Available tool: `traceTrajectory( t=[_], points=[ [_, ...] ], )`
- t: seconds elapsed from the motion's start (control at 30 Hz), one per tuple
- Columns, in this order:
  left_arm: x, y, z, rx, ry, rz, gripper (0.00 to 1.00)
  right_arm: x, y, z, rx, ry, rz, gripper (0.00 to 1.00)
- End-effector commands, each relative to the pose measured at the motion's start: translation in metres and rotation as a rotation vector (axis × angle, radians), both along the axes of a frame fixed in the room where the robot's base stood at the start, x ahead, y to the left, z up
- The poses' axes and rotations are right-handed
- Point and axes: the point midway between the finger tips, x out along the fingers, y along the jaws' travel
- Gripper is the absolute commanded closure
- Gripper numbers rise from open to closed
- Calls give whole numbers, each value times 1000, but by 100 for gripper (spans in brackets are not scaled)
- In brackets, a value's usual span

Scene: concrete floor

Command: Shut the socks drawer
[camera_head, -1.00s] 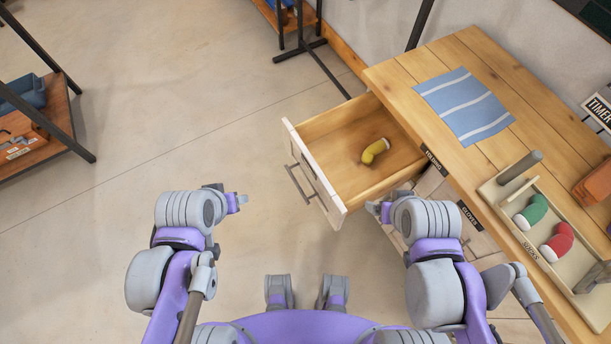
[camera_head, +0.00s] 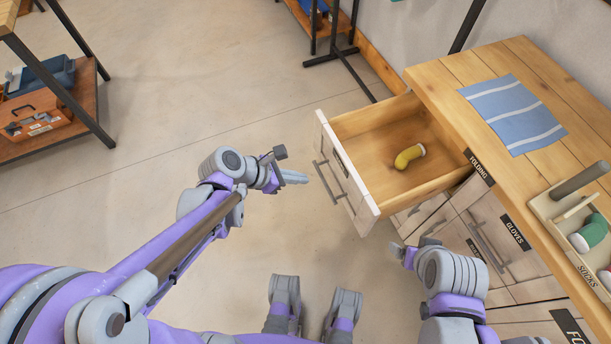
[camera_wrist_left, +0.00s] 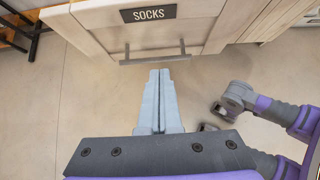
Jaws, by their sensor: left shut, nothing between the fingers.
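The socks drawer (camera_head: 347,173) is pulled out of the wooden dresser in the head view. A yellow sock (camera_head: 409,157) lies inside it. In the left wrist view the drawer front (camera_wrist_left: 195,32) bears a SOCKS label (camera_wrist_left: 148,14) and a bar handle (camera_wrist_left: 155,58). My left gripper (camera_head: 294,177) is shut and empty, a little to the left of the drawer front and apart from it. In the left wrist view its fingers (camera_wrist_left: 159,75) point toward the handle. My right gripper (camera_head: 404,252) is low beside the dresser; its fingers are too unclear to judge.
The dresser top (camera_head: 453,72) holds a blue striped cloth (camera_head: 514,112) and a tray (camera_head: 548,208) with a green sock (camera_head: 589,234). Closed drawers (camera_head: 480,235) sit below. A shelf with a toolbox (camera_head: 36,120) stands at far left. Open floor lies left of the drawer.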

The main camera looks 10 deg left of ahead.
Motion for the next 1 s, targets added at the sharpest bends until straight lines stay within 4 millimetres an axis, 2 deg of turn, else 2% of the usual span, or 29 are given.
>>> traceTrajectory(
  t=[0.1,0.37,0.6,1.0],
  points=[
    [11,-16,-21,0,0,-6,100,0,0,-10,0,3,0,15],
    [33,-47,-59,1,-1,-4,100,0,0,-26,0,9,0,15],
    [51,-72,-54,2,-1,-4,100,0,0,-24,0,8,0,15],
    [55,-76,-54,2,-2,-1,100,0,0,-24,0,8,0,15]
  ],
)
